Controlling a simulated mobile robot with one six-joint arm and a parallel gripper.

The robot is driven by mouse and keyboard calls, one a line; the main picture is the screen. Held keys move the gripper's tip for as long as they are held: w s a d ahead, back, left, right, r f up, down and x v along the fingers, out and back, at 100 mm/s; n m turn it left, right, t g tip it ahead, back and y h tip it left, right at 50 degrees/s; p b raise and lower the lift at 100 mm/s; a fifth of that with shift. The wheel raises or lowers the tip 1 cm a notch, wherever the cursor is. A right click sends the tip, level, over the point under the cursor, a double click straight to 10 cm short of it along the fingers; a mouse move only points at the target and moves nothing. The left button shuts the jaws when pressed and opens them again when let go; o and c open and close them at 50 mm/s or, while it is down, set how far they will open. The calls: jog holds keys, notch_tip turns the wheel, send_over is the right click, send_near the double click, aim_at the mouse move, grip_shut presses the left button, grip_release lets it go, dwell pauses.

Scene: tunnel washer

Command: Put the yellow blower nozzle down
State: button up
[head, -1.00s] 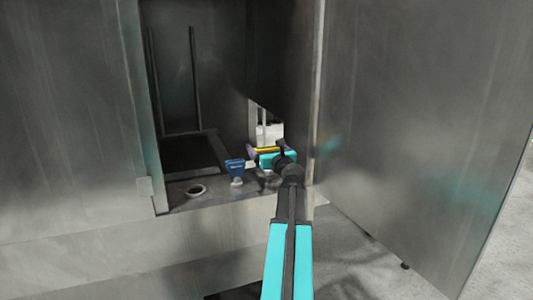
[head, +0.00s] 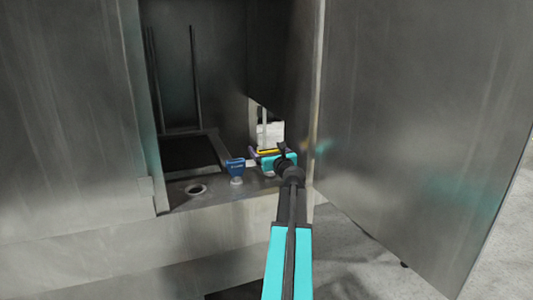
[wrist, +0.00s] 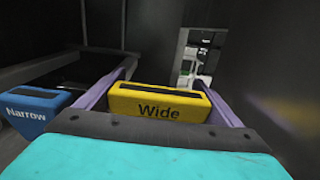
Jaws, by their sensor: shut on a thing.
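The yellow blower nozzle (wrist: 160,104), marked "Wide", sits between the two purple fingers of my gripper (wrist: 160,98) in the wrist view. My gripper is shut on it. In the head view the nozzle (head: 268,151) shows as a thin yellow strip behind my teal gripper body (head: 278,161), near the right side of the washer opening. A blue nozzle marked "Narrow" (wrist: 35,108) stands to the left; it also shows in the head view (head: 235,167), upright on the ledge. The underside of the yellow nozzle is hidden, so I cannot tell whether it touches the ledge.
The metal ledge (head: 175,205) has a round hole (head: 196,190) left of the blue nozzle. A dark recess (head: 192,152) lies behind. The large open metal door (head: 420,130) stands close on the right.

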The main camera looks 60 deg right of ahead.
jog(key=shift+f, duration=0.75)
jog(key=shift+f, duration=0.2)
jog(key=o, duration=1.1)
jog(key=shift+s+r, duration=0.1)
jog(key=shift+r, duration=0.1)
jog(key=shift+b+v, duration=1.3)
jog(key=shift+v, duration=4.65)
jog(key=shift+a, duration=0.1)
